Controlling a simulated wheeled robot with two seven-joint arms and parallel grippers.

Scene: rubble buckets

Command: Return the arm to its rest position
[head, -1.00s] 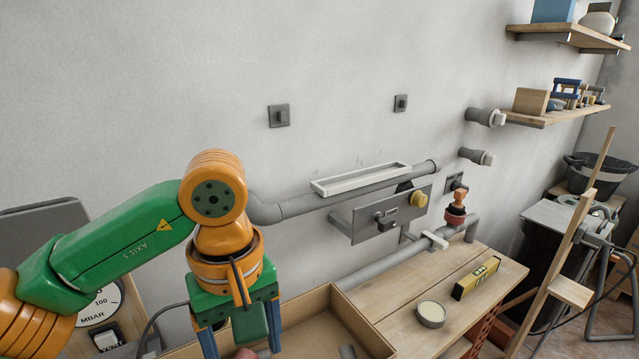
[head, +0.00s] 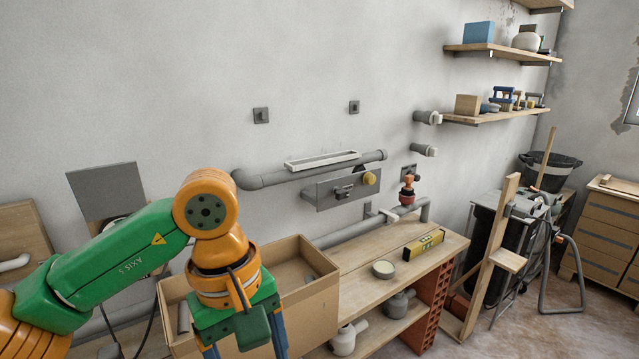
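My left arm comes in from the left, green and orange. Its wrist hangs in front of a cardboard box (head: 312,302) at the lower middle. My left gripper (head: 245,350) points down with blue fingers spread apart, cut off by the bottom edge of the picture. I cannot see the fingertips or anything between them. My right arm and gripper are not in the picture.
Grey pipes (head: 300,176) and a metal panel (head: 342,188) are on the wall. A wooden post (head: 490,250) stands at the bench's right. Floor at right is partly clear.

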